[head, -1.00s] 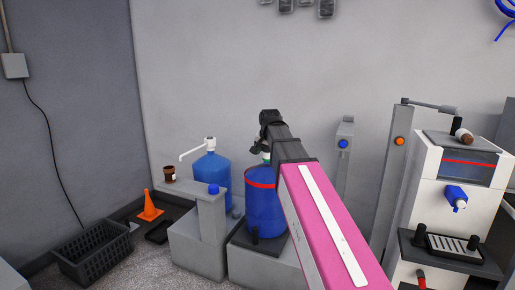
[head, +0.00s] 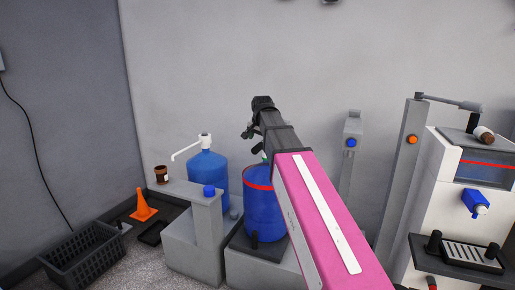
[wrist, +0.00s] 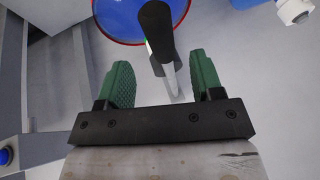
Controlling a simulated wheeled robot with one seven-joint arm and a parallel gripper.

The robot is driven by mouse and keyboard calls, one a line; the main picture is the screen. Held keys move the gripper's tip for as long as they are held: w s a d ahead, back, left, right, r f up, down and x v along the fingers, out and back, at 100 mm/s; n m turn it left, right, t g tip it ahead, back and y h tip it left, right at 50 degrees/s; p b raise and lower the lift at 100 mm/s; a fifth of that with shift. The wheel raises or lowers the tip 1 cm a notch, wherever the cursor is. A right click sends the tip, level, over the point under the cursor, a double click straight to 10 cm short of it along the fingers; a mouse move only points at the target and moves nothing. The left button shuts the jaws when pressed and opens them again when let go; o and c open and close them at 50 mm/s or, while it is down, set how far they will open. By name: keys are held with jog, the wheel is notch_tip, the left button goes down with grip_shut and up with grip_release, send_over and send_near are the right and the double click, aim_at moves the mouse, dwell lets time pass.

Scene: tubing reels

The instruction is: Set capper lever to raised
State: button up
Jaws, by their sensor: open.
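A lever with a black grip (wrist: 155,25) and a pale metal rod (wrist: 172,78) shows in the wrist view. Its rod runs between the two green fingers of my gripper (wrist: 163,78), with a gap on both sides. The fingers are open and hold nothing. Whether the rod lies fully between the fingertips or just beyond them, I cannot tell. The grip lies over the rim of a blue drum (wrist: 130,10).
A grey post with a blue button (head: 351,143) stands right of my arm. Farther right are a post with an orange button (head: 412,140) and a white machine (head: 445,175). A blue jug with a pump (head: 208,170), basket (head: 85,252) and orange cone (head: 142,205) stand left.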

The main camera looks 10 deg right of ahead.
aim_at(258, 146)
jog(key=shift+x, duration=3.1)
